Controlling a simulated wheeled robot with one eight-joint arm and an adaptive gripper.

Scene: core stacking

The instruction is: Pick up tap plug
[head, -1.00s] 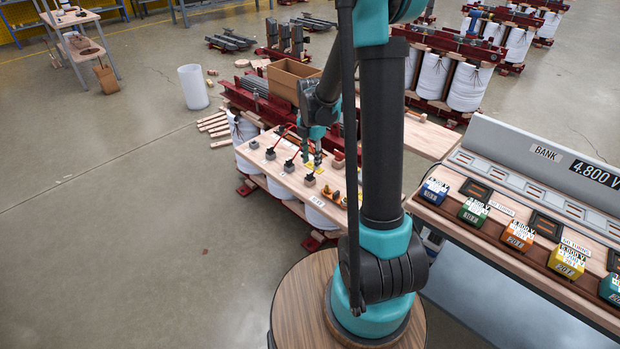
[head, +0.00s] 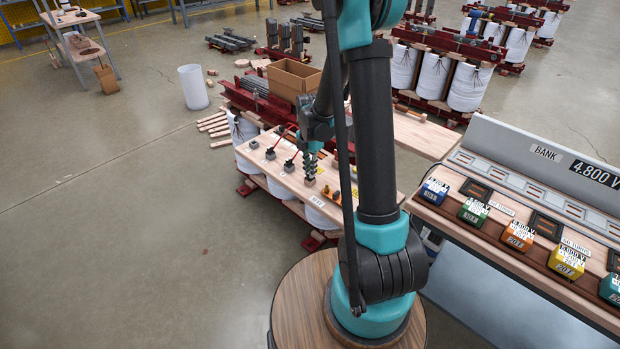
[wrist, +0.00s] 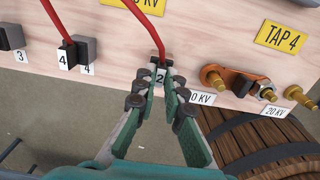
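The tap plug is a small dark block marked "2" (wrist: 160,75) with a red cable from its top. In the wrist view it sits at the pale wooden terminal board (wrist: 205,50), left of the yellow TAP 4 label. My gripper (wrist: 163,84) has its two green fingers apart, with their tips on either side of the plug. I cannot tell whether they touch it. In the head view my gripper (head: 310,168) is low over the board (head: 292,183), and its fingers hide most of that plug.
An orange and brass terminal link (wrist: 235,82) is just right of the gripper. In the head view, a cardboard box (head: 293,78) is behind the board, and a bank console (head: 540,170) is to the right.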

